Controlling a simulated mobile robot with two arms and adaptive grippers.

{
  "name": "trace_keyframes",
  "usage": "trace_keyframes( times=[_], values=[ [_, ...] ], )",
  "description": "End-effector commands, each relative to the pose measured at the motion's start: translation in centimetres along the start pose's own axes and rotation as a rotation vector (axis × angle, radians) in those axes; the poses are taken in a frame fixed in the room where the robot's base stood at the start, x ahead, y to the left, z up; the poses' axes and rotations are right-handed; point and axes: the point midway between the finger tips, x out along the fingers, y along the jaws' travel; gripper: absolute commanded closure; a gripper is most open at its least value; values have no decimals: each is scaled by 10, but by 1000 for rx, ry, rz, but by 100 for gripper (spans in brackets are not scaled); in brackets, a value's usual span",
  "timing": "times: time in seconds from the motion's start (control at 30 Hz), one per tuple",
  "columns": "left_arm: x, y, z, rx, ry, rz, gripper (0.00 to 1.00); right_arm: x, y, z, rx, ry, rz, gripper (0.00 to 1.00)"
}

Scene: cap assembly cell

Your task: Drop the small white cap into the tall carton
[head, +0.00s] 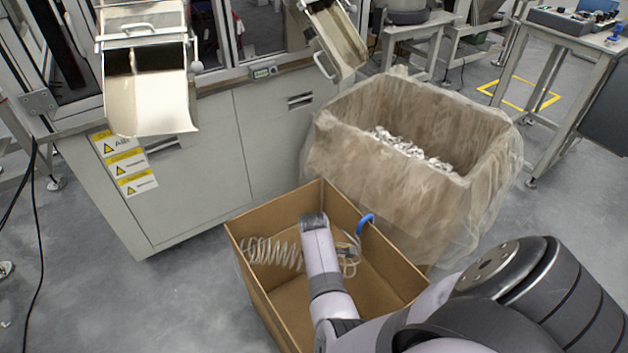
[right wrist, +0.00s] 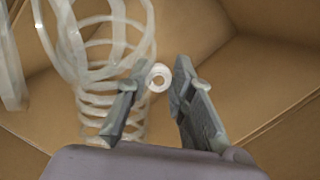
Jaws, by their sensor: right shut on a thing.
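In the head view my right arm reaches over the low open cardboard box (head: 283,303); the fingers and the cap are hidden there. The tall carton (head: 385,185), lined with clear plastic, stands behind and right of this box, with many small white pieces inside. My left gripper is not in view.
A clear coiled hose (head: 270,252) and a blue hook-shaped part (head: 365,222) are at the low box. A grey machine cabinet (head: 200,170) with a metal chute (head: 147,95) stands behind. A second chute (head: 337,40) hangs near the tall carton.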

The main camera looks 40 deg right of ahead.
Motion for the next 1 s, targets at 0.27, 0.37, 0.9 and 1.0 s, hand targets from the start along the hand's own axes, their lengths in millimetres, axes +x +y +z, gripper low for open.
trace_keyframes(
  times=[0.27,0.37,0.9,1.0],
  values=[
    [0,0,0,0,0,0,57,0,0,0,0,0,0,61],
    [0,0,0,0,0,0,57,0,0,0,0,0,0,55],
    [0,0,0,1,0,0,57,-32,1,0,1,2,4,55],
    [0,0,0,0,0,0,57,-54,1,0,1,2,4,55]
  ],
)
